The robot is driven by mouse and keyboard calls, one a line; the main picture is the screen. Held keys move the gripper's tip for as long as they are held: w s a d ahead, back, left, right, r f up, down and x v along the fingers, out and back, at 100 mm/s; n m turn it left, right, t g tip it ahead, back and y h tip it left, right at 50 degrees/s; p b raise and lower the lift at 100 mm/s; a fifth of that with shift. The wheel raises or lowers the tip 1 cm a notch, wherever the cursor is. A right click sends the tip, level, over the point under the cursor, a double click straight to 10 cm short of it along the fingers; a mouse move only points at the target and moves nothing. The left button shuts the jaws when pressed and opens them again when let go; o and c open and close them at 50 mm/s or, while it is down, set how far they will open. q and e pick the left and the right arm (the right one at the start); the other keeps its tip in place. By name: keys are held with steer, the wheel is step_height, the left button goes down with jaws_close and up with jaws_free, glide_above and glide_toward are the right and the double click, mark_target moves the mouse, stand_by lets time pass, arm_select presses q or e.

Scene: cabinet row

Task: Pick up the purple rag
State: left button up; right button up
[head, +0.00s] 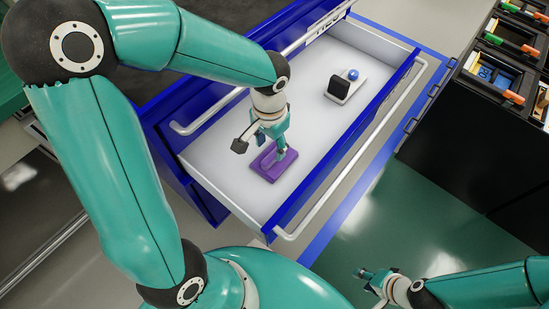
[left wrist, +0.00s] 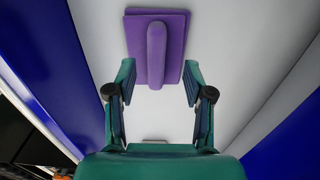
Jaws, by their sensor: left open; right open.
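The purple rag (head: 268,167) lies flat on the white floor of the open blue drawer, near its front left part. In the left wrist view the purple rag (left wrist: 174,46) is a rectangle with a raised rounded fold along its middle. My left gripper (head: 279,157) reaches down into the drawer over the rag and hides part of it. In the left wrist view the left gripper (left wrist: 158,80) is open, its fingers on either side of the rag's near end, with nothing between them held. My right gripper (head: 368,279) is open and empty, low at the right, outside the drawer.
The blue drawer (head: 215,193) has raised walls and a long white handle (head: 350,165) on its outer side. A black and white object with a blue knob (head: 346,86) stands farther back in the drawer. A dark cabinet with tool trays (head: 480,110) stands at the right.

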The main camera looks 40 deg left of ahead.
mark_target(273, 154)
arm_select(q)
steer(key=f, duration=0.1)
steer(key=f+b, duration=0.1)
steer(key=f, duration=0.2)
steer(key=shift+w+d+f, duration=0.15)
steer(key=shift+d+f, duration=0.1)
steer(key=shift+f, duration=0.15)
jaws_close()
